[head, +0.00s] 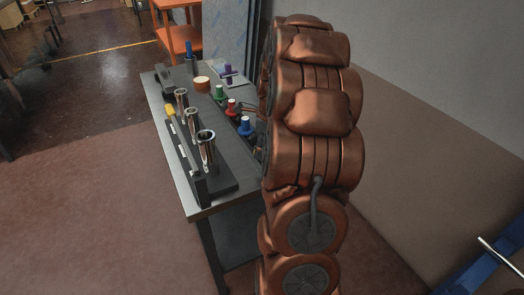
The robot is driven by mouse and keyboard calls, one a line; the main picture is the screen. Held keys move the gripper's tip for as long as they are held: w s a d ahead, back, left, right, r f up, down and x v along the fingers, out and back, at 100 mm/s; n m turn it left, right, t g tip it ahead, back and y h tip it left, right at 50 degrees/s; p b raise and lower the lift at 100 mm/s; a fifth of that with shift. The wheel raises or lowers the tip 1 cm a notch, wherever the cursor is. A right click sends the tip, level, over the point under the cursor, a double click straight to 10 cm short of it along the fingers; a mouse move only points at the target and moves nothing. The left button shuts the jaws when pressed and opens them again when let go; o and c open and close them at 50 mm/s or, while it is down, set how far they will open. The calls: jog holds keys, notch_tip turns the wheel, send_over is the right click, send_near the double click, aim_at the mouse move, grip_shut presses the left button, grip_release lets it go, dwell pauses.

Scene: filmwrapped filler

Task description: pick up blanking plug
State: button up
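Several coloured plug-like pieces stand on the grey table (232,203): a green one (219,92), a red one (232,106) and a blue one (245,126) in a row, and a purple one (228,70) on a pale flat sheet farther back. I cannot tell which of them is the blanking plug. My copper-coloured arm fills the middle right of the head view and covers the table's right side. My gripper is not visible; small dark parts beside the arm near the blue piece are too unclear to name.
A dark stand (222,184) with several shiny metal tubes (207,148) runs along the table's left side. An orange shelf (180,30) stands behind. The left floor is clear.

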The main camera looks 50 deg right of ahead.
grip_shut()
dwell(0.3)
jog(key=shift+r, duration=0.1)
